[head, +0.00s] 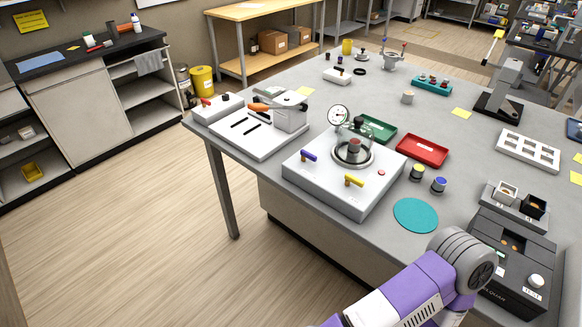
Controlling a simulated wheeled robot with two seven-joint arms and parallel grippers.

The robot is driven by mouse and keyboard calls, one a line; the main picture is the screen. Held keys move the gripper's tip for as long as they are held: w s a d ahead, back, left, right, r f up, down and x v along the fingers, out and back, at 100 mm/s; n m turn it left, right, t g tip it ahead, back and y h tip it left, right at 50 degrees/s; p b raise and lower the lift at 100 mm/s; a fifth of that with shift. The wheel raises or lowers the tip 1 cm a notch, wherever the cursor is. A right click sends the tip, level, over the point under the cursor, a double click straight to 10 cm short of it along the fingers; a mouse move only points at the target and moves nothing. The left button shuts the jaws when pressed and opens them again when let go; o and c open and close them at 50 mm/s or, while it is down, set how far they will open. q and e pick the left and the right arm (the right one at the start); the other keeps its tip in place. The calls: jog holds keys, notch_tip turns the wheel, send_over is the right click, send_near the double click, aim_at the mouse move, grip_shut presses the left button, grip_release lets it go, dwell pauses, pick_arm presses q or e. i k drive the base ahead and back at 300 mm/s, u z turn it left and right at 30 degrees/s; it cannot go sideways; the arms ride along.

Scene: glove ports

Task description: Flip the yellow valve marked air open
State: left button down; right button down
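The yellow valve handle (354,181) sits on the front right part of a white box-shaped station (322,190) on the grey table. The handle lies roughly along the box's front edge; its marking is too small to read. A purple valve handle (308,155) sits to its left on the same box. A glass dome (353,147) on a metal ring and a round gauge (338,115) stand behind the handles. Neither gripper shows. One purple and white arm of mine comes in at the bottom, its grey joint right of the station; its hand is hidden or out of frame.
A teal disc (416,215) and two small capped jars (439,185) lie right of the station. Red (422,150) and green (376,129) trays are behind it. A white press with an orange handle (265,108) stands at left. A black device (513,260) is at right.

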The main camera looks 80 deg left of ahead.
aim_at(349, 178)
jog(key=u, duration=2.15)
